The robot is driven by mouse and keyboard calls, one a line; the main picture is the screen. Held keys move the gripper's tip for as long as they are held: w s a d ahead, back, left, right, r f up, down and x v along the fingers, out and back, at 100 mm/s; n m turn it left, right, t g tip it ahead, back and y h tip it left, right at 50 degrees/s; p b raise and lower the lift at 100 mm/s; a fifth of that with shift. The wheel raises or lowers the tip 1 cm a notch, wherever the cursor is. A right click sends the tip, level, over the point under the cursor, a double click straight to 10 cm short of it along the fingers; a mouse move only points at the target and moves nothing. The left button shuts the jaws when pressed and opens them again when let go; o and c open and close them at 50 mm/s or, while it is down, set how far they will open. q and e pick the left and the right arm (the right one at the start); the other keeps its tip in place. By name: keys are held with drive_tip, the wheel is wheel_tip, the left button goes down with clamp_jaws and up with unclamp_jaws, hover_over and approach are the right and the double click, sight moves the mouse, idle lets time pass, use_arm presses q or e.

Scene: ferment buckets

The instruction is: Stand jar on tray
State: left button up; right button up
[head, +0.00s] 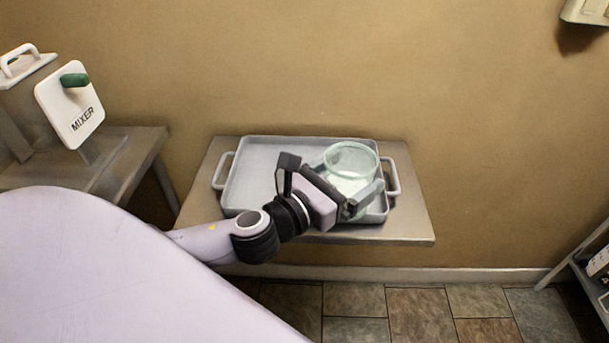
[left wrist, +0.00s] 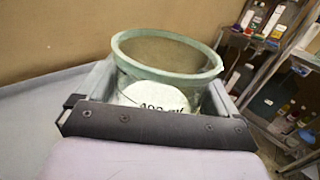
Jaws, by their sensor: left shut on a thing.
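A clear greenish glass jar (head: 351,162) stands upright at the right end of a grey metal tray (head: 262,158). In the head view I cannot tell whether its base touches the tray. My left gripper (head: 364,197) reaches in from the left and is shut on the jar, with one finger on the near side. In the left wrist view the jar (left wrist: 168,54) sits between the fingers, with its round open rim up and a white label (left wrist: 155,97) facing the camera. The gripper hides the jar's lower part. My right gripper is in neither view.
The tray has two side handles and lies on a small table (head: 418,215) against a tan wall. A side table (head: 130,150) with a white MIXER panel (head: 70,105) stands at the left. A shelf (head: 590,265) with items is at the right. The tray's left part is empty.

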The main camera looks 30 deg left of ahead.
use_arm(q)
drive_tip(key=w+a+r+h+p, duration=0.1)
drive_tip(key=w+a+r, duration=0.3)
drive_tip(key=a+r, duration=0.25)
drive_tip(key=w+a+r+p, duration=0.1)
drive_tip(key=w+a+r, duration=0.4)
drive_tip(key=a, duration=0.3)
drive_tip(key=shift+m, duration=0.3)
drive_tip(key=shift+a+f+b, duration=0.1)
drive_tip(key=shift+f+b, duration=1.55)
drive_tip(key=shift+f, duration=8.2)
drive_tip(key=shift+f, duration=0.1)
